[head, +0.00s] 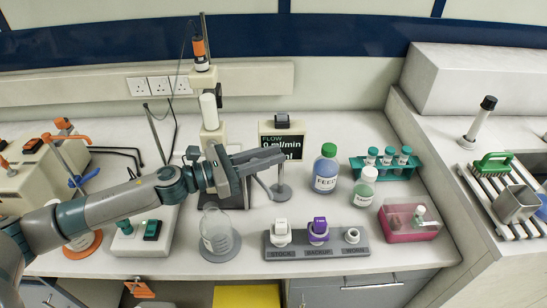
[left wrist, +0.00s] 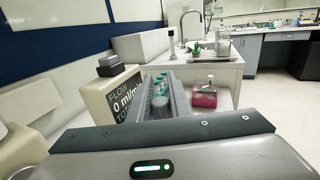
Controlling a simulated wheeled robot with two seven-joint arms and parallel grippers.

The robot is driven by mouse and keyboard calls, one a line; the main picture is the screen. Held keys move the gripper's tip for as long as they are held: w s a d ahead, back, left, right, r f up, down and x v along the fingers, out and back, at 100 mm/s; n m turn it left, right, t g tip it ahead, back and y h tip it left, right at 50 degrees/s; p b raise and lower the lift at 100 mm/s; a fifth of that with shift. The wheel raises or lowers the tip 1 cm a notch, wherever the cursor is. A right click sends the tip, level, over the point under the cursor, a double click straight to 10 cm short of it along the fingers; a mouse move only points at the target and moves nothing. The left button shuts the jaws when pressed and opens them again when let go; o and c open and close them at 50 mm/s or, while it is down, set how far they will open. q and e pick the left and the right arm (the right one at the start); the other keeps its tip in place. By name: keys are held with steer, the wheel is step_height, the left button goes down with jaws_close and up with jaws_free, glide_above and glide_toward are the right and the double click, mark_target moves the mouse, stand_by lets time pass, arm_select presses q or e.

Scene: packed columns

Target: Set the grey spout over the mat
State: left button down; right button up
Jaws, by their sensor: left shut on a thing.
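My left gripper (head: 273,158) reaches in from the left, beside the front of the cream column pump. It is shut on the grey spout (head: 263,187), a thin bar that slants down to the right just below the fingers. The gripper hides much of the spout. A round grey mat (head: 221,258) lies on the bench, below and left of the gripper in the head view. A clear beaker (head: 216,238) stands upright on it. The spout's visible end is right of the beaker, not above the mat. In the left wrist view the gripper's body hides the spout.
A dark flow display (head: 282,139) reading 0 ml/min stands behind the gripper; it also shows in the left wrist view (left wrist: 124,95). A labelled grey holder (head: 345,250) with capped items is at front right. Feed bottle (head: 326,170), teal rack (head: 385,165) and pink box (head: 408,228) stand farther right.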

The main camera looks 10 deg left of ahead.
arm_select(q)
steer(key=c, duration=1.6)
jaws_free()
steer(key=shift+a, duration=0.1)
